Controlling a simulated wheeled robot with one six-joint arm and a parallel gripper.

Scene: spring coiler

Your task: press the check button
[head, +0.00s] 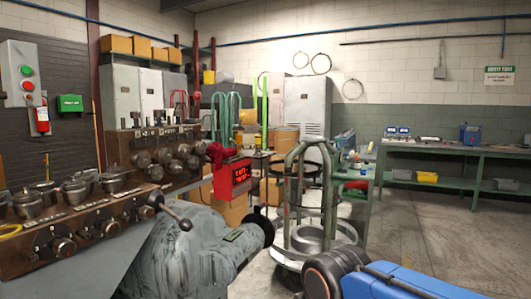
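No button marked as the check button can be made out. A grey wall box (22,75) at the far left carries a green button (26,70) and a red button (28,86). A red box with a lit display (238,173) stands near the middle, beside the machine; its small controls are too small to read. The brown coiler machine (75,225) fills the left side, with several knobs and a lever (175,216) on its front. My gripper does not show, so its state and its distance from any button cannot be seen.
A grey rounded machine housing (190,255) stands in the lower middle. A green tubular reel stand (291,195) on a round base is right of it. A blue and black body (385,282) fills the lower right. A green workbench (450,149) stands at the back right. The floor at right is clear.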

